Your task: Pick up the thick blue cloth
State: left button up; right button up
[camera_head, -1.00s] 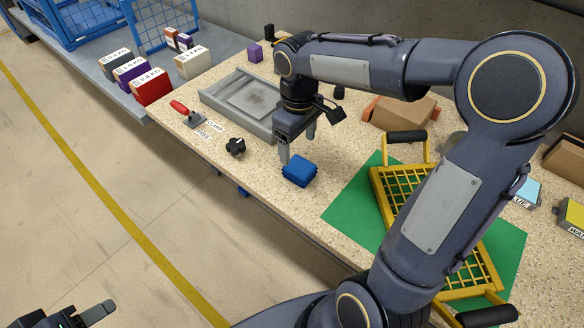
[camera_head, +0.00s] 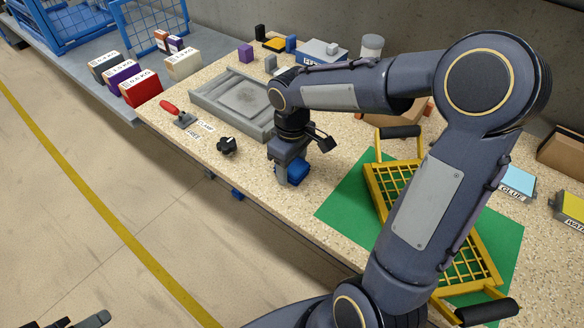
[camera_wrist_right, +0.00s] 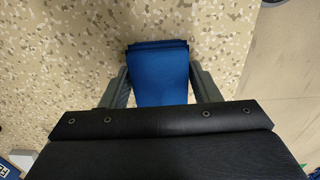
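The thick blue cloth (camera_head: 298,172) is a small folded pad on the speckled worktop. My right gripper (camera_head: 290,174) is down at it, with one finger hiding part of the cloth in the head view. In the right wrist view the cloth (camera_wrist_right: 160,75) lies between the two fingers, one along each side. The fingers are spread about as wide as the cloth, very close to its edges, with a thin gap seeming to show on the right. My left gripper (camera_head: 88,321) is only partly in the head view, at the bottom left edge, away from the table.
A green mat (camera_head: 345,205) with a yellow wire basket (camera_head: 385,180) lies to the right. A grey tray (camera_head: 205,98) is behind, with a black knob (camera_head: 227,146) and a red-handled clamp (camera_head: 175,112) to the left. The worktop's front edge is close by.

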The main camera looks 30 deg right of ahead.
jog(key=c, duration=0.5)
jog(key=shift+r, duration=0.1)
jog(key=shift+c, duration=0.3)
